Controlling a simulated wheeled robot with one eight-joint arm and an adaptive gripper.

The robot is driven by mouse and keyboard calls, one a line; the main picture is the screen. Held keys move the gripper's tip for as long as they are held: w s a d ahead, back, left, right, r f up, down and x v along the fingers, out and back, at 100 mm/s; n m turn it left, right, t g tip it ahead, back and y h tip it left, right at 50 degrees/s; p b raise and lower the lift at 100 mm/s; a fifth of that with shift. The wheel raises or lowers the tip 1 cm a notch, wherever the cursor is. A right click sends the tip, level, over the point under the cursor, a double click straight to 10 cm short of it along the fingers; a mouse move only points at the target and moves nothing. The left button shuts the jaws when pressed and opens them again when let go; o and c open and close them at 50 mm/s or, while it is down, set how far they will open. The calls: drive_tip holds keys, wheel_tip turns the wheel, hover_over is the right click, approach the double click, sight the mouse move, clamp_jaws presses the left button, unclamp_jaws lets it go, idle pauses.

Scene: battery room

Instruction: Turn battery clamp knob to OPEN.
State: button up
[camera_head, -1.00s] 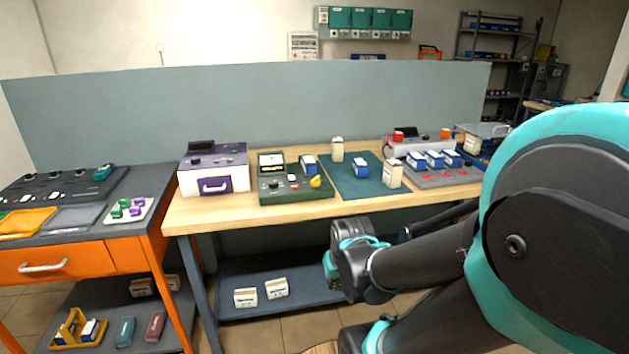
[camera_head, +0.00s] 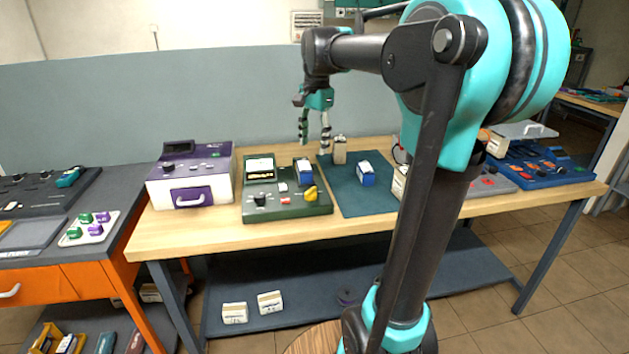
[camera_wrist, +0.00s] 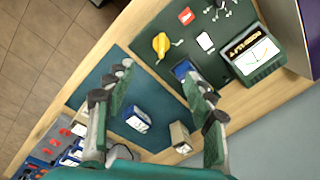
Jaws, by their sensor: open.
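The dark green tester (camera_head: 287,200) stands on the wooden bench, with a meter at its back left. Its yellow knob (camera_head: 310,193) is at the front right and also shows in the wrist view (camera_wrist: 161,45). I cannot read any marks by the knob. A blue and white battery (camera_head: 304,170) sits in the tester behind the knob; it is partly covered by a finger in the wrist view (camera_wrist: 184,70). My gripper (camera_head: 314,146) is open and empty, pointing down above the back of the bench, behind and above the tester. Its two fingers are spread in the wrist view (camera_wrist: 160,112).
A teal mat (camera_head: 370,195) right of the tester holds a blue and white battery (camera_head: 366,174) and a beige one (camera_head: 340,150). A purple and white box (camera_head: 190,178) stands left of the tester. My arm hides part of the bench's right side.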

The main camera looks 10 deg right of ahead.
approach(311, 190)
drive_tip(key=f, duration=0.9)
drive_tip(key=shift+w+a+f, duration=0.15)
drive_tip(key=shift+w+f, duration=0.2)
drive_tip(key=c, duration=1.2)
